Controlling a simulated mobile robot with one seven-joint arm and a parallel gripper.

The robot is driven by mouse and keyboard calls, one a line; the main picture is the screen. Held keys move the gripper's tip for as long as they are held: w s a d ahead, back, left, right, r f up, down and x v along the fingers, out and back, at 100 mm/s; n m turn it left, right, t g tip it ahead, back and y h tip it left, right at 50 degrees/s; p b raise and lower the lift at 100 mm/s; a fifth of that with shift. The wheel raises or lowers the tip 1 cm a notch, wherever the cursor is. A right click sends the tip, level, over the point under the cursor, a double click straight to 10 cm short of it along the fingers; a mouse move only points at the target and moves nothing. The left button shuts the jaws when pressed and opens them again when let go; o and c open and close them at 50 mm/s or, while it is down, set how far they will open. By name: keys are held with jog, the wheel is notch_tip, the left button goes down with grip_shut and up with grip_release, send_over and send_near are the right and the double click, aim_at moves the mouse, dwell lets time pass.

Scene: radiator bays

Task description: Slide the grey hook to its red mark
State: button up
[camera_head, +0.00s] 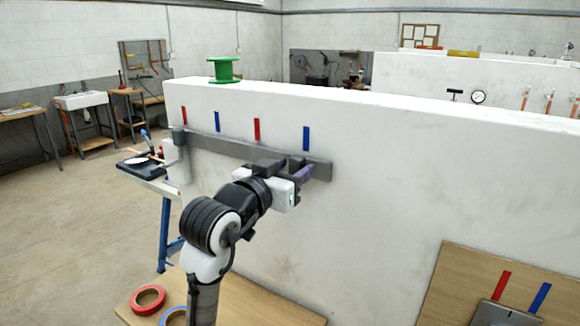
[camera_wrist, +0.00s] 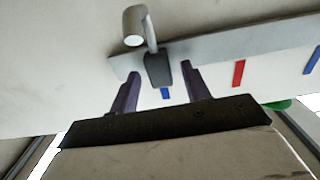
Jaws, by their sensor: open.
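The grey hook (camera_wrist: 135,25) shows in the wrist view, with a curved light-grey arm on a dark grey slider block (camera_wrist: 158,70). The block sits on the grey rail (camera_wrist: 240,45) near one rail end. My gripper (camera_wrist: 161,68) is open, with its purple fingers on either side of the block and visible gaps. In the head view my gripper (camera_head: 292,170) is at the right end of the rail (camera_head: 235,149) and hides this hook. A red mark (camera_head: 257,129) is above the rail, left of the gripper; it also shows in the wrist view (camera_wrist: 238,73).
Blue marks (camera_head: 306,138) (camera_head: 217,121) and another red mark (camera_head: 184,115) line the wall. Another grey hook-like piece (camera_head: 179,138) is at the rail's left end. A green spool (camera_head: 223,70) stands on the wall top. Tape rolls (camera_head: 148,299) lie on a board below.

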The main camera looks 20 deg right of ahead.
aim_at(254, 151)
grip_shut()
jog(key=w+a, duration=0.2)
jog(key=w, duration=0.1)
jog(key=w+a, duration=0.2)
jog(key=w, duration=0.1)
jog(key=w+a, duration=0.3)
jog(key=shift+w+a+b, duration=0.1)
jog(key=shift+b, duration=0.3)
grip_release()
jog(key=shift+a, duration=0.1)
